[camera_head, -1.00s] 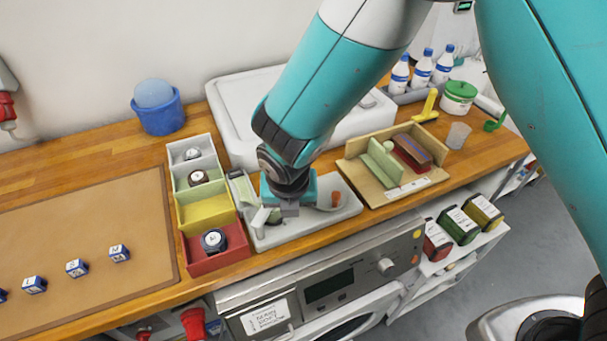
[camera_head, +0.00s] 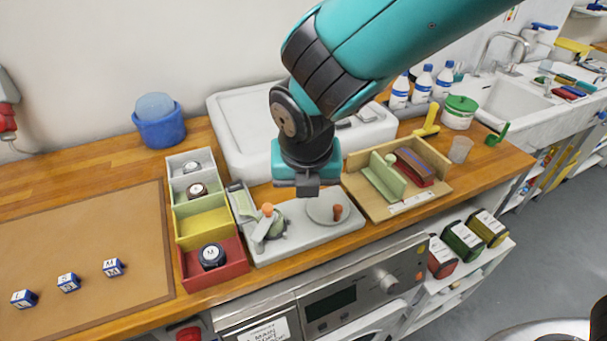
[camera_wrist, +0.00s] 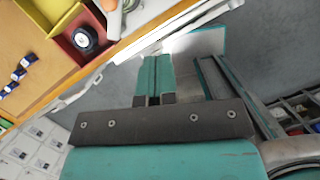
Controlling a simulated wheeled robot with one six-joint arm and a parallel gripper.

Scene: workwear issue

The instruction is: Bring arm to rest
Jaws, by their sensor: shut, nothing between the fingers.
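My gripper (camera_head: 307,188) hangs in the air above the grey tray (camera_head: 318,238) in the head view, its fingers closed and nothing held. My teal and grey arm reaches in from the upper right. In the wrist view my gripper (camera_wrist: 157,98) shows its two fingers together, with the worktop edge and floor beyond. The grey tray holds a round plate with an orange-brown knob, a dark green round piece and a white piece with an orange end.
Left of the tray stands a row of bins, the red bin (camera_head: 228,268) holding a dark round item. A wooden organiser (camera_head: 437,190) stands right. Several small blue cubes lie on the brown mat (camera_head: 90,235).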

